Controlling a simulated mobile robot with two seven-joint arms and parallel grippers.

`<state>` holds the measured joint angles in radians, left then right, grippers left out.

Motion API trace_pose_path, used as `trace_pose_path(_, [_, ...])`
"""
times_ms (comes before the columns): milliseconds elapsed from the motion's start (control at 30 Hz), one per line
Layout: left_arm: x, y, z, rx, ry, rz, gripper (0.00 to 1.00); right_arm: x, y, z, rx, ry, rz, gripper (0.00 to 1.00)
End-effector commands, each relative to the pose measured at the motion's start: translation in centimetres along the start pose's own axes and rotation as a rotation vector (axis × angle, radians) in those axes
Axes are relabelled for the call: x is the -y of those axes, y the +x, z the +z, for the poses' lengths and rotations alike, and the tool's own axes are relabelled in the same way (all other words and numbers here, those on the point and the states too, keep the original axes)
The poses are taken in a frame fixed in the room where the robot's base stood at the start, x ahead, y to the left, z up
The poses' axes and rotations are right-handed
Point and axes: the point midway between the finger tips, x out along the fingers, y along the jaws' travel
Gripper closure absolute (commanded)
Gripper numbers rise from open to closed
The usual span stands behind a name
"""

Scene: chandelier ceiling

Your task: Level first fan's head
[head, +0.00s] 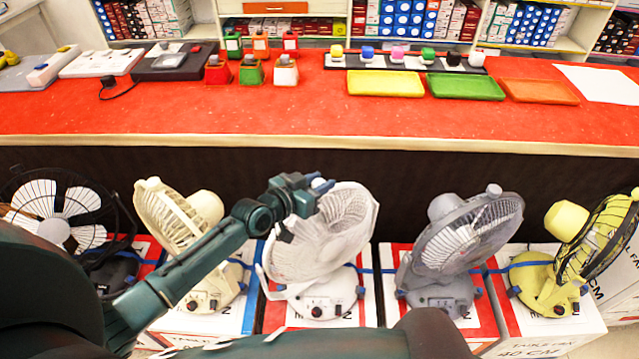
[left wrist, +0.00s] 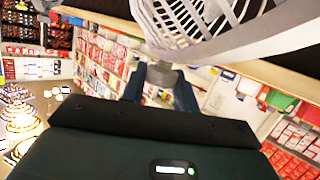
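A row of fans stands on boxes in front of the counter. From left to right they are a black fan (head: 62,215), a cream fan (head: 178,222), a white fan (head: 318,240), a grey fan (head: 465,235) and a yellow fan (head: 575,245). My left gripper (head: 312,188) is at the upper back of the white fan's tilted head. In the left wrist view its fingers (left wrist: 160,88) lie on both sides of a pale grey part below the white cage (left wrist: 195,22). Whether they press on it is unclear. My right gripper is not in view.
The red counter (head: 250,112) runs behind the fans. It carries colored trays (head: 465,87), small red and green holders (head: 250,72) and several colored knobs on a strip. Blue bands run between the fans. The neighbouring cream and grey fans stand close on either side.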

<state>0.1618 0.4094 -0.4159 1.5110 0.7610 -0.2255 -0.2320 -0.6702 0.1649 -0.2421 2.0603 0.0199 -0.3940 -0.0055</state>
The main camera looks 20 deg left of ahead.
Motion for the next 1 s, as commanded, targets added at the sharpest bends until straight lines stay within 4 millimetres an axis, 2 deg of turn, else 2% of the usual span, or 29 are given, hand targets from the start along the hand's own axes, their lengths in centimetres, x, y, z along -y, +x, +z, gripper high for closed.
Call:
trace_pose_path(667, [-0.72, 0.0, 0.47, 0.01, -0.019, 0.013, 1.0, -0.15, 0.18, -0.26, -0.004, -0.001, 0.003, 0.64])
trace_pose_path(700, [-0.72, 0.0, 0.49, 0.011, -0.019, 0.013, 0.67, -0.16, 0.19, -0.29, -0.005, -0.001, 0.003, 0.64])
trace_pose_path(933, [-0.54, 0.0, 0.41, 0.009, -0.015, 0.01, 0.48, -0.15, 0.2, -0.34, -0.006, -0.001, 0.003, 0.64])
trace_pose_path(1000, [-0.47, 0.0, 0.33, 0.007, -0.014, 0.008, 0.48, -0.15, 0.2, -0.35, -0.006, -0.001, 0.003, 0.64])
